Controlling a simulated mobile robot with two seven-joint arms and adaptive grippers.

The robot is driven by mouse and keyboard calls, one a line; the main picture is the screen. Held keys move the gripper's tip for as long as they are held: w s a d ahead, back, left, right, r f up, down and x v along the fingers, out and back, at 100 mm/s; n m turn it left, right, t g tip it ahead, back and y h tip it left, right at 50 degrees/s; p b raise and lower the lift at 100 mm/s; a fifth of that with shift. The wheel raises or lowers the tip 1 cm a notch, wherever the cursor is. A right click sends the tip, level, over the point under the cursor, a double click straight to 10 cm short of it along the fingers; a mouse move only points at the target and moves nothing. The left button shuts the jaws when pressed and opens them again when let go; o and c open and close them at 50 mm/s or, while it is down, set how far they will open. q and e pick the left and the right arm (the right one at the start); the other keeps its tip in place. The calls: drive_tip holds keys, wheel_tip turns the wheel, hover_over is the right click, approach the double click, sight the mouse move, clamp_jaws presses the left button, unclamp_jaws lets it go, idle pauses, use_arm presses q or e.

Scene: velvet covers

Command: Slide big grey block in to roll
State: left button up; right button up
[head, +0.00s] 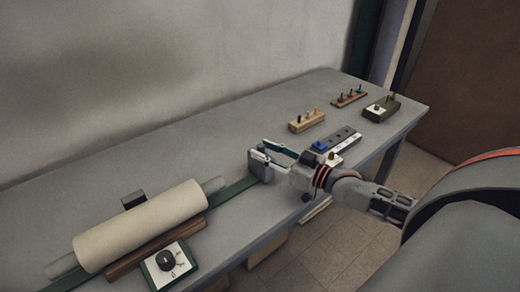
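A cream roll (140,226) with grey ends lies slantwise on the table at the lower left. A dark grey block (134,200) stands behind the roll, partly hidden by it. My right gripper (263,163) is over the dark green strip (233,190), to the right of the roll and apart from it. My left gripper is out of view.
A brown wooden bar (155,249) and a dial box (169,264) lie in front of the roll. The grey table (190,142) is clear behind the strip.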

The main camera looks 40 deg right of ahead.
drive_tip(key=shift+x, duration=0.95)
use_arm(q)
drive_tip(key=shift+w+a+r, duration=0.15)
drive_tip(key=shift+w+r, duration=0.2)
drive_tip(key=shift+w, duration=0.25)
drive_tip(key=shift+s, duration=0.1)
